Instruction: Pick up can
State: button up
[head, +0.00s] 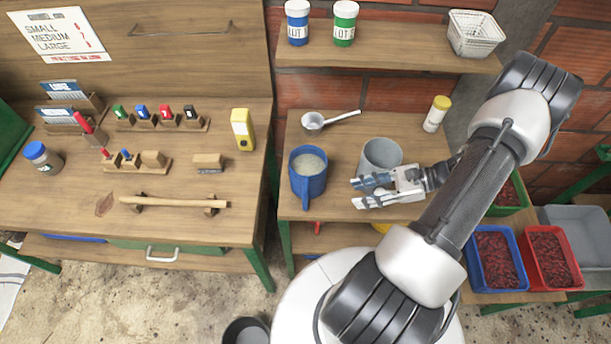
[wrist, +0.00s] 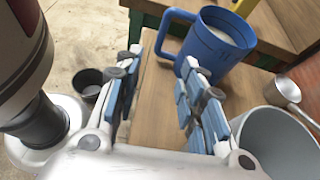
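A plain grey can (head: 381,153) stands upright on the small wooden table, right of a blue handled mug (head: 309,172) with pale contents. My gripper (head: 356,192) is in front of the grey can, its fingers pointing left toward the mug. In the wrist view my gripper (wrist: 160,62) is open, with only bare table between its blue-padded fingers. The mug (wrist: 217,45) is just beyond the right fingertip there, its handle toward the gap. The grey can (wrist: 268,140) is outside the right finger, partly cut off. Whether a finger touches either vessel I cannot tell.
A metal ladle (head: 314,121) lies behind the mug, and a yellow-capped jar (head: 437,114) stands behind right. A shelf (head: 390,57) with labelled jars hangs above. Blue and red trays (head: 497,258) of berries are at right. A dark bucket (head: 246,331) is on the floor.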

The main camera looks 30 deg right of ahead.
jog(key=f, duration=0.1)
jog(key=m+t+b, duration=0.1)
jog(key=b, duration=0.1)
send_near(305, 203)
jog(key=w+a+f, duration=0.2)
jog(key=f, duration=0.1)
jog(key=w+a+f, duration=0.1)
jog(key=shift+w+f, duration=0.15)
jog(key=shift+w, duration=0.15)
jog(key=x, duration=0.2)
jog(key=b+x, duration=0.1)
jog(key=x, duration=0.2)
jog(key=shift+s+a+r, duration=0.1)
jog(key=shift+a+r, duration=0.1)
jog(key=shift+c, duration=0.5)
grip_shut()
jog(key=shift+r, duration=0.1)
